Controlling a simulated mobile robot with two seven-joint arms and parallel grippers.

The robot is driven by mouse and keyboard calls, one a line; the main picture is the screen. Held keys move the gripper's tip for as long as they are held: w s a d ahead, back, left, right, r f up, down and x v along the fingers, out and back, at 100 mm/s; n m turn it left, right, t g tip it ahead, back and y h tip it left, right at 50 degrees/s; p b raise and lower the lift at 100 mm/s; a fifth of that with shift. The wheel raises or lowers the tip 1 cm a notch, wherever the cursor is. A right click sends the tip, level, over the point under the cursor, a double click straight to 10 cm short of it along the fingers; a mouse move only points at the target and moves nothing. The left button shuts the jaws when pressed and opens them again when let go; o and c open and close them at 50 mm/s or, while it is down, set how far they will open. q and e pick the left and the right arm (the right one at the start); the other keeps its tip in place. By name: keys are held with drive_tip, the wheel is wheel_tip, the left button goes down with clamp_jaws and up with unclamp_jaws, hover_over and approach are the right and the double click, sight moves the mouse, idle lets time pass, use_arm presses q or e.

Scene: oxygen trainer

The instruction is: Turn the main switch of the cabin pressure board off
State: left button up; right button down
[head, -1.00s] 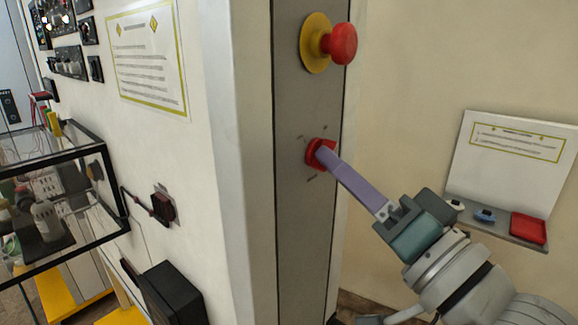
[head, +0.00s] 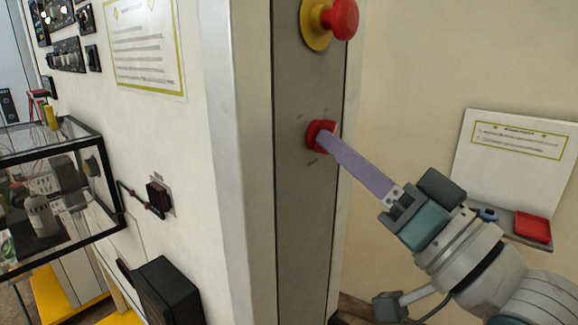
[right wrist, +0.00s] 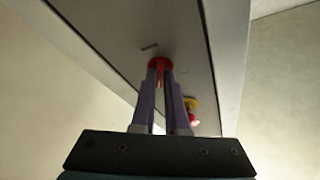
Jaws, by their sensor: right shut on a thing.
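The main switch is a red rotary knob (head: 318,135) on the tall grey panel (head: 300,215), with small marks around it. Above it sits a red mushroom button (head: 341,18) on a yellow base. My right gripper (head: 330,139) comes in from the lower right, its long purple fingers shut on the red knob. In the right wrist view the fingertips (right wrist: 160,72) close around the red knob (right wrist: 159,63). The fingers hide part of the knob, and I cannot tell its exact setting. My left gripper does not show.
A black box (head: 165,290) stands below. On the right, a shelf carries a red tray (head: 532,228) under a white sign (head: 515,155).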

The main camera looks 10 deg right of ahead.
drive_tip(key=shift+w+d+r+n+g+y+b, duration=0.15)
drive_tip(key=shift+n+g+y+b, duration=1.25)
drive_tip(key=shift+n, duration=2.15)
drive_tip(key=shift+w+d+f+n+g+y+b, duration=0.15)
drive_tip(key=shift+n+g+y+b, duration=1.3)
drive_tip(key=shift+n, duration=2.05)
drive_tip(key=shift+w+d+r+n+g+y+b, duration=0.2)
drive_tip(key=shift+n+g+y+b, duration=0.55)
drive_tip(key=shift+n+b, duration=2.05)
drive_tip(key=shift+n+p, duration=0.8)
drive_tip(key=shift+n, duration=0.15)
drive_tip(key=c, duration=0.9)
unclamp_jaws()
drive_tip(key=shift+d+f, duration=0.1)
drive_tip(key=b+v, duration=0.4)
drive_tip(key=v, duration=0.6)
drive_tip(key=shift+b, duration=0.3)
